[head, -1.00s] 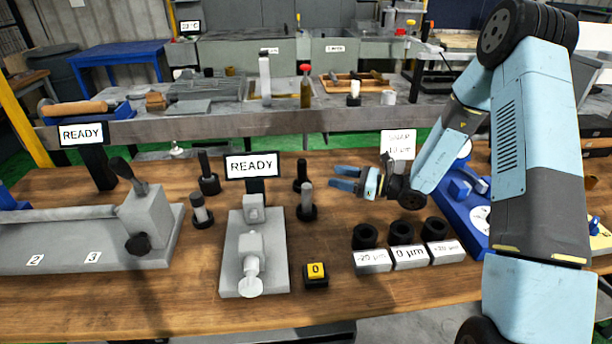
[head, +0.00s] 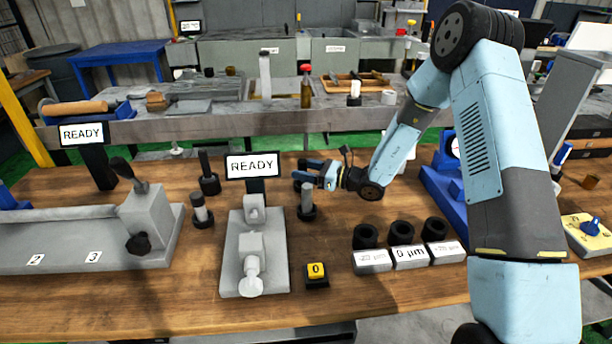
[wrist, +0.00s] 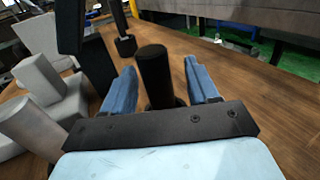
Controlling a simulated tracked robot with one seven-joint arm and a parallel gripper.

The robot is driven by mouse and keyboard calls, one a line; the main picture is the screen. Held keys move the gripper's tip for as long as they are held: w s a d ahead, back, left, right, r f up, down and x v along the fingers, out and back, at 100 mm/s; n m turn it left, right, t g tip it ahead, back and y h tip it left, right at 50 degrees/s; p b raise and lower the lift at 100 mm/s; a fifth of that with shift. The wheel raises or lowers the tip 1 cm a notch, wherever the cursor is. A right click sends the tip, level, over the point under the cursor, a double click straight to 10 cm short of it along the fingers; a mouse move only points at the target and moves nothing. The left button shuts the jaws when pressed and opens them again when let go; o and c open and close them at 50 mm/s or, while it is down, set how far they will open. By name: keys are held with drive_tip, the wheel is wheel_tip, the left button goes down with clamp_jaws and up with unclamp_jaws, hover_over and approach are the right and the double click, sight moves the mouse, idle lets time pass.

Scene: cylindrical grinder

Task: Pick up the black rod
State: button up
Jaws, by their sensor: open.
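The black rod (wrist: 155,72) stands upright between the two blue fingers of my gripper (head: 308,170) in the wrist view. Gaps show on both sides, so the open fingers flank it and do not seem to touch it. In the head view the fingers cover most of this rod, behind a grey-topped rod (head: 307,198) in a black base. Another black rod (head: 206,165) stands in its own base, left of the middle READY sign. The lower end of the black rod is hidden by my gripper in the wrist view.
A grey fixture (head: 240,262) and a READY sign (head: 252,166) stand just left of my gripper. Three black rings (head: 402,232) sit on labelled blocks to the front right. A yellow-topped 0 block (head: 316,272) lies nearer. Bare wood is right of the rod.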

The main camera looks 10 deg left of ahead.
drive_tip(key=shift+w+a, duration=0.1)
drive_tip(key=shift+a, duration=0.3)
drive_tip(key=shift+c, duration=0.3)
clamp_jaws()
